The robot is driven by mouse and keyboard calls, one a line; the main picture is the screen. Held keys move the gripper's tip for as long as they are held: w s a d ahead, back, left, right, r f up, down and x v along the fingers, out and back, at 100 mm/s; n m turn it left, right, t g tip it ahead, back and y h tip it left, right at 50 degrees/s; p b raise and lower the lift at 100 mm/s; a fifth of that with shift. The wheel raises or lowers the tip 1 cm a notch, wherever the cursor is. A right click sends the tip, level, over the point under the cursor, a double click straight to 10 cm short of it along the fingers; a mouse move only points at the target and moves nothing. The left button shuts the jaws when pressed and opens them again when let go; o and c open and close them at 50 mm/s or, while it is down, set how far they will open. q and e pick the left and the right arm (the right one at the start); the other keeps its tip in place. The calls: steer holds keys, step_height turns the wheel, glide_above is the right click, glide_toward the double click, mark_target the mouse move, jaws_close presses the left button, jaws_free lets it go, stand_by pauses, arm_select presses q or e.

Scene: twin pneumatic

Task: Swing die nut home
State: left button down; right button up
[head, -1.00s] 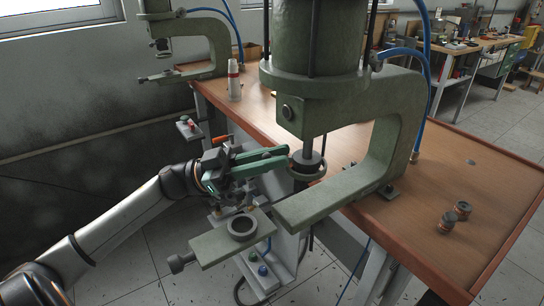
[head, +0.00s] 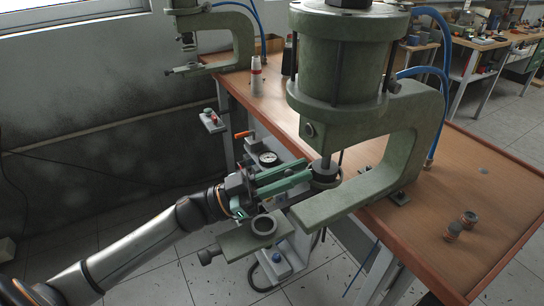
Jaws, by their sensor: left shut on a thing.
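The green press (head: 345,75) stands at the edge of the wooden bench, its ram pointing down. A dark round die nut (head: 325,177) is at the ram's lower end, above the press's lower arm. My left gripper (head: 311,177), with green fingers, reaches in from the left and is shut at the nut's left side. The fingers hide part of the nut, and the exact contact is hard to see. A flat swing plate (head: 235,244) with a dark ring (head: 264,226) and a side knob sticks out below my gripper. My right gripper is not in view.
A gauge (head: 268,158) and an orange lever (head: 243,134) are close behind my left gripper. A second press (head: 220,45) stands at the back left. The right bench top is mostly clear.

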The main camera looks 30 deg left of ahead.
arm_select(q)
steer(key=shift+t+y, duration=0.3)
steer(key=c, duration=1)
jaws_free()
steer(key=shift+o, duration=0.2)
steer(key=b+v, duration=0.1)
steer(key=v, duration=1.1)
steer(key=shift+a+f, duration=0.15)
steer(key=shift+a, duration=0.05)
steer(key=shift+s, duration=0.15)
